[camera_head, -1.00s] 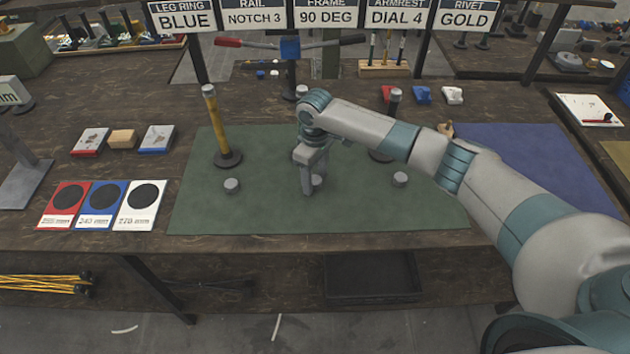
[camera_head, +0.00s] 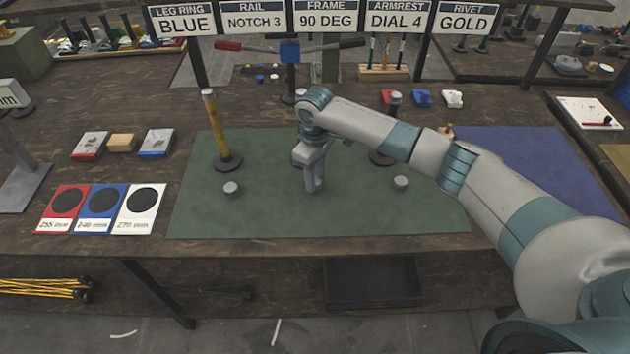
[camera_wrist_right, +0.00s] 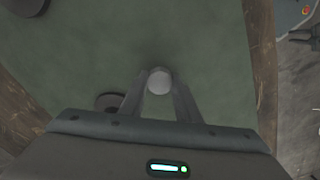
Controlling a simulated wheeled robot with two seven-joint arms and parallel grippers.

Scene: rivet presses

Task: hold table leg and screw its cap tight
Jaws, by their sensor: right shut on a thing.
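My right gripper (camera_head: 313,188) is over the middle of the green mat, pointing down. In the right wrist view its fingers (camera_wrist_right: 159,88) are shut on a small round grey cap (camera_wrist_right: 159,81). This cap is hidden by the fingers in the head view. Two more grey caps lie on the mat, one on the left (camera_head: 232,188) and one on the right (camera_head: 400,182). A yellow table leg (camera_head: 217,130) with a grey top stands upright in a black round base at the left. Another leg (camera_head: 394,104) stands at the right, partly behind my arm. My left gripper is not in view.
The green mat (camera_head: 260,215) has bare room in front. A blue mat (camera_head: 530,165) lies at the right. Size cards (camera_head: 102,226) and small blocks (camera_head: 121,141) are at the left. A board of signs (camera_head: 317,18) hangs at the back.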

